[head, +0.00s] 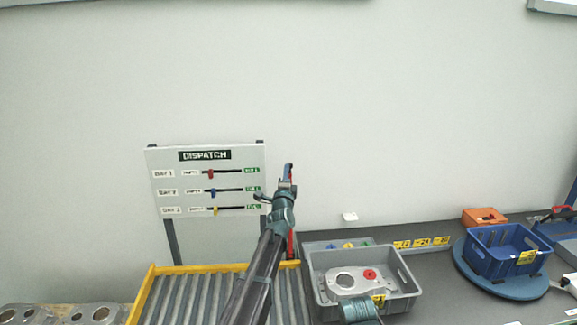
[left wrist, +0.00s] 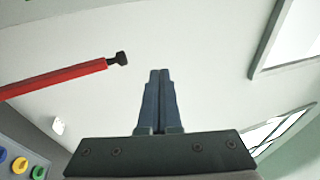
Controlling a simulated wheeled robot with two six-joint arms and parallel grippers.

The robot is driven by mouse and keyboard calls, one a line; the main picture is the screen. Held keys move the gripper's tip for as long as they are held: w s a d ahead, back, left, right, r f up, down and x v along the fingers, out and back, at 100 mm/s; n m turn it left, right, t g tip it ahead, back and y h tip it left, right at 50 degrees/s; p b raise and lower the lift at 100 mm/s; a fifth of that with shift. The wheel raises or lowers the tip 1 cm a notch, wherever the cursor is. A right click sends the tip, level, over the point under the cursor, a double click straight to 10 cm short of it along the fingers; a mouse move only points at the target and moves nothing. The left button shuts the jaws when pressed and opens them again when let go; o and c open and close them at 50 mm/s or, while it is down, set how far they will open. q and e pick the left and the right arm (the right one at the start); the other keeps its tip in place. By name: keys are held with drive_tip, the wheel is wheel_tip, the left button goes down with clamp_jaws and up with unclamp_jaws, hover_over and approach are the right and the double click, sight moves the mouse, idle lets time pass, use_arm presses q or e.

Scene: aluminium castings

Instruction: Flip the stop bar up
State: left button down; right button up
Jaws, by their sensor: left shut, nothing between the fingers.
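The red stop bar (head: 291,245) stands mostly upright at the right far corner of the yellow-framed roller conveyor, partly hidden behind my left arm. In the left wrist view the red bar (left wrist: 60,80) crosses the upper left and ends in a black tip. My left gripper (head: 289,168) is raised in front of the wall, just right of the dispatch board. Its blue fingers (left wrist: 160,72) are together and empty. In the wrist view a gap shows between them and the bar's tip. The bar's pivot is not clear. My right gripper's fingers are not seen.
The roller conveyor (head: 152,268) lies below my left arm. A dispatch board (head: 235,160) with coloured sliders stands behind. A grey bin (head: 404,268) with a casting stands to the right. A blue crate (head: 480,255) sits on a round blue turntable (head: 520,290) farther right.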

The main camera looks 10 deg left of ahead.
use_arm(q)
drive_tip(key=s, duration=0.2)
drive_tip(key=s+d, duration=0.1)
drive_tip(key=shift+s+r, duration=0.2)
drive_tip(key=shift+r, duration=0.2)
drive_tip(key=s+d+f+n+g+h+b, duration=0.1)
drive_tip(key=s+d+f+g+h+b, duration=0.1)
drive_tip(key=s+d+f+g, duration=0.35)
drive_tip(key=s+d+f+n+g+h+b, duration=0.2)
drive_tip(key=s+d+f, duration=0.4)
drive_tip(key=f, duration=0.5)
drive_tip(key=s+d+f+n+g+h+b, duration=0.1)
drive_tip(key=s+d+f+g+h, duration=0.15)
drive_tip(key=s+d+f, duration=0.45)
drive_tip(key=s+a+f+n+g+y+b, duration=0.1)
drive_tip(key=s+f+n+g, duration=0.2)
drive_tip(key=s, duration=0.6)
drive_tip(key=s+a+f+n+g+y+b, duration=0.1)
drive_tip(key=s+f+n+g+y+b, duration=0.1)
drive_tip(key=s+f, duration=0.4)
drive_tip(key=s+a+f+n+g+y+b, duration=0.1)
drive_tip(key=s+f+n+g, duration=0.3)
drive_tip(key=s, duration=0.8)
drive_tip(key=shift+s+a+f+g+y+b, duration=0.2)
drive_tip(key=shift+a+f+g+y+b, duration=0.25)
drive_tip(key=shift+g, duration=0.55)
